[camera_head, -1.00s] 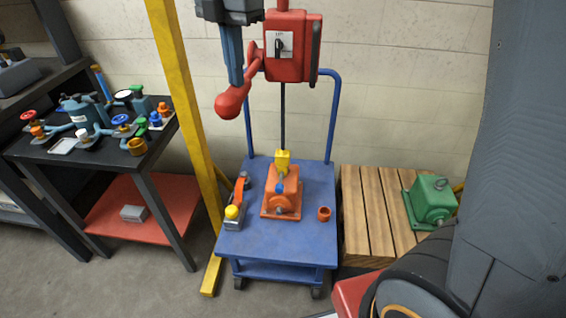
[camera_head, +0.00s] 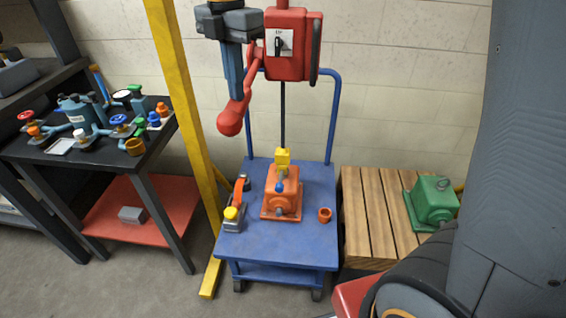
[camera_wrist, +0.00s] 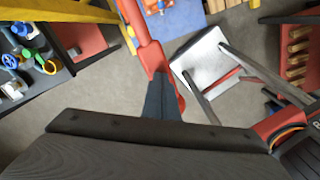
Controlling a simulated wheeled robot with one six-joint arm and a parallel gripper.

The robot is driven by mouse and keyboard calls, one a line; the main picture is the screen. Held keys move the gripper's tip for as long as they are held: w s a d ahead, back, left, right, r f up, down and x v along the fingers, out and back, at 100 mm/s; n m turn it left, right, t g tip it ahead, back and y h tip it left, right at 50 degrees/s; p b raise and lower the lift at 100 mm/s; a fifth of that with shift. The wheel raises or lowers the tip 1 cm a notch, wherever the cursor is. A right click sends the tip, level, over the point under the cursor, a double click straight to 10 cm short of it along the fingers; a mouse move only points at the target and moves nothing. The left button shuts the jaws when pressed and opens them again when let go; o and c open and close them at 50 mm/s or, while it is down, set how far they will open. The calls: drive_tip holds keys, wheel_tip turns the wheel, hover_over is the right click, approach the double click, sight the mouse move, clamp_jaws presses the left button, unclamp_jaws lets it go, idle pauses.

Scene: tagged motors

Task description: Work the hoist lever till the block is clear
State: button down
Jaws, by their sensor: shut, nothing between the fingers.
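The red hoist (camera_head: 285,58) hangs in front of the wall, with a black handle on its pale plate. Its red lever (camera_head: 230,122) slopes down to the left and ends in a ball. My gripper (camera_head: 236,97) is shut with nothing between its fingers, pointing down onto the lever just above the ball; they look in contact. In the wrist view the fingers (camera_wrist: 162,98) lie against the red lever (camera_wrist: 140,35). A dark chain runs down from the hoist to a yellow hook (camera_head: 283,160) at the orange motor block (camera_head: 283,195), which appears to rest on the blue cart (camera_head: 255,245).
A yellow post (camera_head: 182,85) stands close left of my gripper. A dark bench (camera_head: 60,150) with valves and fittings is at the left. A wooden pallet (camera_head: 365,215) with a green motor (camera_head: 432,203) is at the right. A yellow-topped tool and an orange cup share the cart.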

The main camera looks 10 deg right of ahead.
drive_tip(key=shift+w+f+b, duration=0.1)
drive_tip(key=shift+f+b, duration=0.8)
drive_tip(key=shift+f, duration=1.6)
drive_tip(key=f, duration=0.1)
drive_tip(key=f+b, duration=0.1)
drive_tip(key=f, duration=0.1)
drive_tip(key=shift+w+d, duration=0.2)
drive_tip(key=shift+w, duration=0.15)
wheel_tip(320, 180, up, 16)
drive_tip(key=p, duration=1.4)
hover_over(238, 105)
drive_tip(key=w, duration=0.3)
drive_tip(key=shift+w+d+r, duration=0.15)
drive_tip(key=shift+d+r, duration=0.05)
drive_tip(key=shift+d, duration=0.05)
drive_tip(key=shift+f, duration=0.15)
